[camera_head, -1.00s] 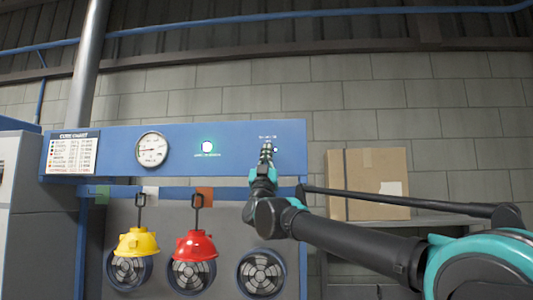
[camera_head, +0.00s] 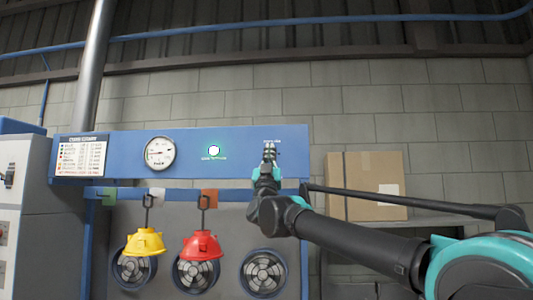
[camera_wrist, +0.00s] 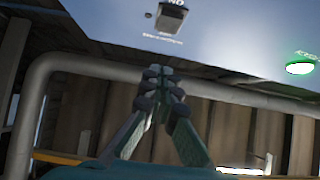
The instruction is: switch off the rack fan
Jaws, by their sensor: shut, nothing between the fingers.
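The rack's blue panel (camera_head: 240,137) carries a small label (camera_head: 272,141) near its right end. My gripper (camera_head: 270,148) is in front of the panel just below that label and hides what is behind it. In the wrist view a small grey switch (camera_wrist: 168,18) with a dark face sits on the panel near the top, with lettering beside it. My gripper (camera_wrist: 165,85) shows there with its fingers together and empty, below the switch in the picture. I cannot tell whether it touches the switch. A lit green lamp (camera_head: 214,151) also shows in the wrist view (camera_wrist: 300,68).
A round gauge (camera_head: 160,152) and a chart (camera_head: 81,158) are on the panel's left. A yellow hood (camera_head: 144,242) and a red hood (camera_head: 202,244) hang below, before round fans (camera_head: 263,273). A cardboard box (camera_head: 370,185) stands on a shelf at right.

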